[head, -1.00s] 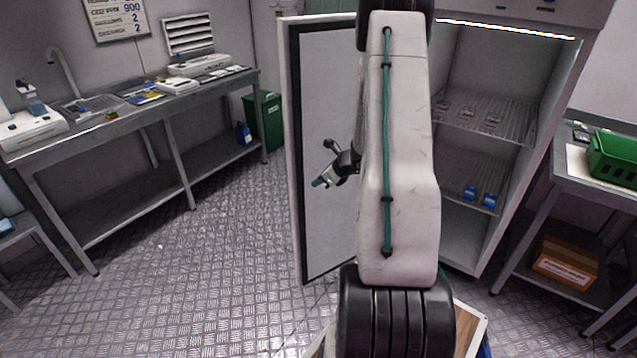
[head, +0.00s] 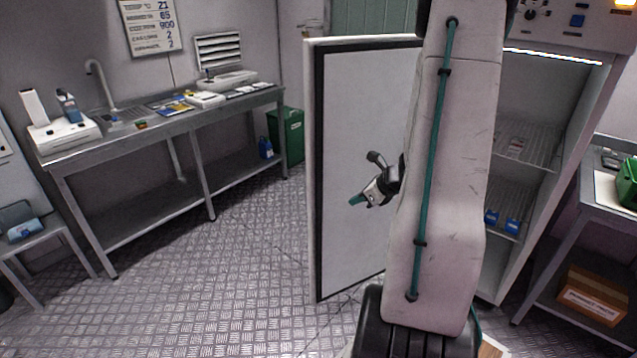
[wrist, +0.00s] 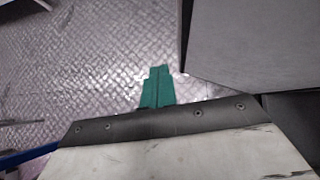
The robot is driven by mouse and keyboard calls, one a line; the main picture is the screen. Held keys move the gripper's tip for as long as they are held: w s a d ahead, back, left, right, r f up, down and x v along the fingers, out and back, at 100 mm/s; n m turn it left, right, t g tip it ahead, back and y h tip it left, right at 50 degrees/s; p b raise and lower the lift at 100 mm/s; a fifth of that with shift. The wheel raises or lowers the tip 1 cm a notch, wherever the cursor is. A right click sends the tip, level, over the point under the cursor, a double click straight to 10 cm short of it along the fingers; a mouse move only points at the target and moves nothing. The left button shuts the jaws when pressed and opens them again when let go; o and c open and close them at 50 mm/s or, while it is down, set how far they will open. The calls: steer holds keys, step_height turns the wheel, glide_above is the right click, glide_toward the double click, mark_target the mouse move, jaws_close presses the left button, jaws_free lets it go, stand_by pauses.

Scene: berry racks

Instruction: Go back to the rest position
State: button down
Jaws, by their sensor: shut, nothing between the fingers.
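My gripper (head: 357,199) hangs in front of the open cabinet door (head: 345,130) in the head view, its teal fingertips pointing left and slightly down. In the wrist view my gripper's teal fingers (wrist: 157,85) are together, with nothing between them, over bare floor. My arm's large white link covers part of the door and of the open cabinet (head: 548,95) in the head view. A grey panel edge (wrist: 245,45) lies to the right of the fingers in the wrist view.
A steel bench (head: 180,124) with a sink and instruments stands at left. A green bin (head: 291,135) is beside it. At right, a table holds a green crate (head: 628,184), with a cardboard box (head: 594,296) below. The diamond-plate floor (head: 215,270) is clear at left.

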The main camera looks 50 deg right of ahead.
steer(key=s+a+r+n+g+y, duration=0.25)
steer(key=a+r+n, duration=0.25)
steer(key=a+n, duration=0.5)
steer(key=s+a+r+n+g+y, duration=0.2)
steer(key=a+r+n+g, duration=0.2)
steer(key=a+r+n, duration=0.5)
steer(key=s+a+r+n+h, duration=0.3)
steer(key=s+a+n, duration=0.3)
steer(key=a, duration=0.3)
steer(key=s+a+r+n+h, duration=0.3)
steer(key=s+a+r+n, duration=0.3)
steer(key=a+n, duration=0.2)
steer(key=shift+a+r+n+g, duration=0.2)
steer(key=shift+a+n+g, duration=0.2)
steer(key=shift+a+g, duration=0.1)
